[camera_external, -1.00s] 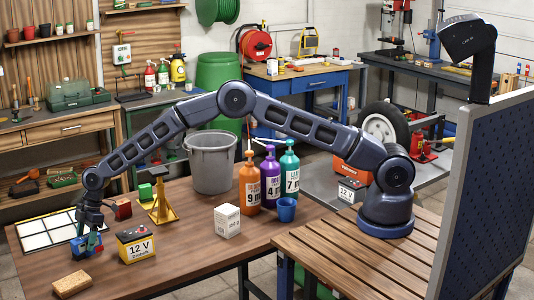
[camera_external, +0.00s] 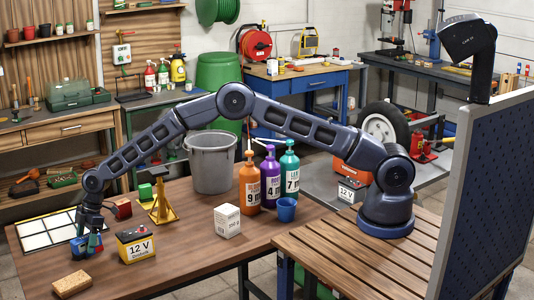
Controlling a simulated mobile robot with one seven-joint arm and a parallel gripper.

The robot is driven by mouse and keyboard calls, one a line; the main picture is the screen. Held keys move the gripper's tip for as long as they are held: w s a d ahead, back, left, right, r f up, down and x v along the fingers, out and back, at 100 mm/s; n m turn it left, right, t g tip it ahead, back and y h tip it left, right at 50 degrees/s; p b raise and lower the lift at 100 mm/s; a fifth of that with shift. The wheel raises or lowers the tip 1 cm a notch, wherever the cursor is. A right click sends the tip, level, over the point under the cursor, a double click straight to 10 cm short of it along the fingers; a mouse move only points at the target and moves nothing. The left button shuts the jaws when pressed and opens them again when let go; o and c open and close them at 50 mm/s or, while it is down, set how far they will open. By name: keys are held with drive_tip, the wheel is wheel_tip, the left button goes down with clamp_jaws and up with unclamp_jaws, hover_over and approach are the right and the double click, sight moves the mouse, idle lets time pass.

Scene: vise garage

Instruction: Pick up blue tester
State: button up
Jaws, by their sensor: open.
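The blue tester (camera_external: 77,248) is a small blue block with a bit of red beside it at the left end of the wooden table, next to the white grid panel. My gripper (camera_external: 88,238) points down right over the tester, its fingers open and close around or beside it. The fingers partly hide the tester, and I cannot tell whether they touch it.
A 12 V battery (camera_external: 136,245) stands close to the right of my gripper.

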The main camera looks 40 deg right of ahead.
drive_tip(key=c, duration=1.2)
drive_tip(key=shift+o, duration=0.2)
drive_tip(key=shift+r, duration=0.1)
